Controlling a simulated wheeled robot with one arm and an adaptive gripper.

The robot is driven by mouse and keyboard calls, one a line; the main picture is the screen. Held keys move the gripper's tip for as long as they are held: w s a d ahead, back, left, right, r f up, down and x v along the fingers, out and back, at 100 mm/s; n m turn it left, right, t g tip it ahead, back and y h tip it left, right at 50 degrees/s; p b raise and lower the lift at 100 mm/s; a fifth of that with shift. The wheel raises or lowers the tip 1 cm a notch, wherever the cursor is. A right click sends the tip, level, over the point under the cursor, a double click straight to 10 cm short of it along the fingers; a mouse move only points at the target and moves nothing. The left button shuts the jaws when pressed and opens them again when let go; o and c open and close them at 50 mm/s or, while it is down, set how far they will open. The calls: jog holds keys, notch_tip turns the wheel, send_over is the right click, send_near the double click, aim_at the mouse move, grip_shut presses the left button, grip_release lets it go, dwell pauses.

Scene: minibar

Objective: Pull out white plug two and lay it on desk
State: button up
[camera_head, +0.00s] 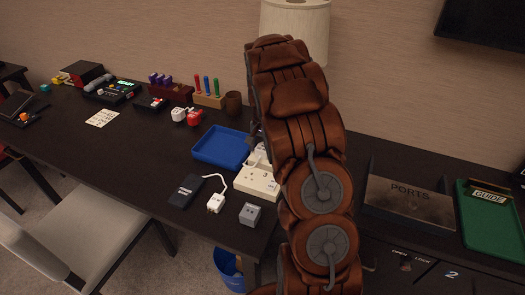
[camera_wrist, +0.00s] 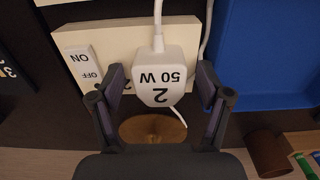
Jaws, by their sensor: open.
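White plug two (camera_wrist: 162,75), marked "2" and "50 W", sits against the cream power strip (camera_wrist: 118,42) in the wrist view, a white cord running from its top. My gripper (camera_wrist: 160,100) is open, with one finger on each side of the plug. I cannot tell whether the fingers touch it. The power strip (camera_head: 262,184) also shows in the head view on the dark desk (camera_head: 120,146), partly hidden by my arm. My arm hides most of my gripper and the plug there.
A blue tray (camera_head: 221,147) lies left of the strip. A black device (camera_head: 186,190), a white adapter (camera_head: 215,203) and a grey cube (camera_head: 250,214) lie near the desk's front edge. A lamp (camera_head: 296,28) stands behind my arm. The desk's left middle has bare room.

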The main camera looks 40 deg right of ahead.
aim_at(263, 147)
dwell(0.4)
grip_shut()
dwell(0.5)
jog(key=shift+r, duration=0.1)
jog(key=shift+r, duration=2.9)
